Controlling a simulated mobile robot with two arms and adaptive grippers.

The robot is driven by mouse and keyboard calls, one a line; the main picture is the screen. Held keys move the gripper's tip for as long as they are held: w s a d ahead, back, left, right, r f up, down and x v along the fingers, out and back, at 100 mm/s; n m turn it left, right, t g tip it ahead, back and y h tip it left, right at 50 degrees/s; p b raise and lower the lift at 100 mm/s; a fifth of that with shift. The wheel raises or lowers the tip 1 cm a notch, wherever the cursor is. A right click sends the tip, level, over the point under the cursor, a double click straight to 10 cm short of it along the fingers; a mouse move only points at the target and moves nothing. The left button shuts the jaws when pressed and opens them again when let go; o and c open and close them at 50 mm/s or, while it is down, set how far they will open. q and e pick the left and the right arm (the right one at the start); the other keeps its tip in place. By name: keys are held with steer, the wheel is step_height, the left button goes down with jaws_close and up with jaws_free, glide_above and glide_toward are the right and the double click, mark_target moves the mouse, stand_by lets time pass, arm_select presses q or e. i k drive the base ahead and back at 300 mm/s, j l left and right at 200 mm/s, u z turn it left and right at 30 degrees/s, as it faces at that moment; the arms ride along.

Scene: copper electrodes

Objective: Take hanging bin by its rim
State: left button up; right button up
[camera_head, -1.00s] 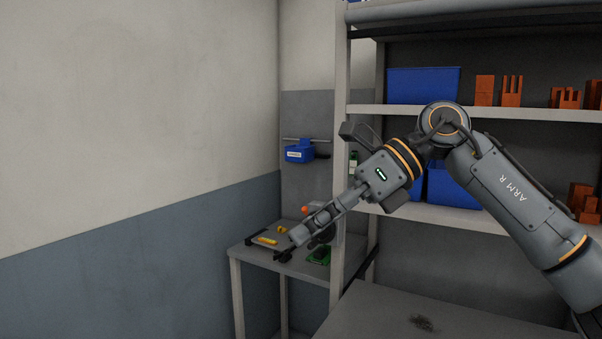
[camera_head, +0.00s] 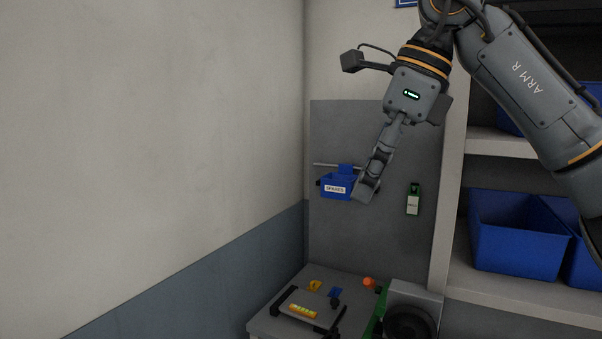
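The hanging bin (camera_head: 337,183) is small and blue with a white label. It hangs from a horizontal rail (camera_head: 326,164) on the grey wall panel. My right gripper (camera_head: 366,190) comes down from the upper right, its fingers pointing down. In the picture its fingertips overlap the right end of the bin and hide part of it. I cannot tell whether they touch the rim or are in front of it. The fingers are seen edge-on, so their opening does not show. My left gripper is out of view.
Shelves with blue bins (camera_head: 517,235) stand further right. The left wall is bare.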

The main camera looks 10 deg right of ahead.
mark_target(340, 186)
steer(key=i+j, duration=0.1)
steer(key=i, duration=0.5)
steer(key=i+j+z, duration=0.1)
steer(key=i, duration=0.5)
steer(key=i+j+z, duration=0.1)
steer(key=i, duration=0.45)
steer(key=i+l+z, duration=0.1)
steer(key=i, duration=0.2)
steer(key=i+l+z, duration=0.15)
steer(key=i+l, duration=0.05)
steer(key=i, duration=0.05)
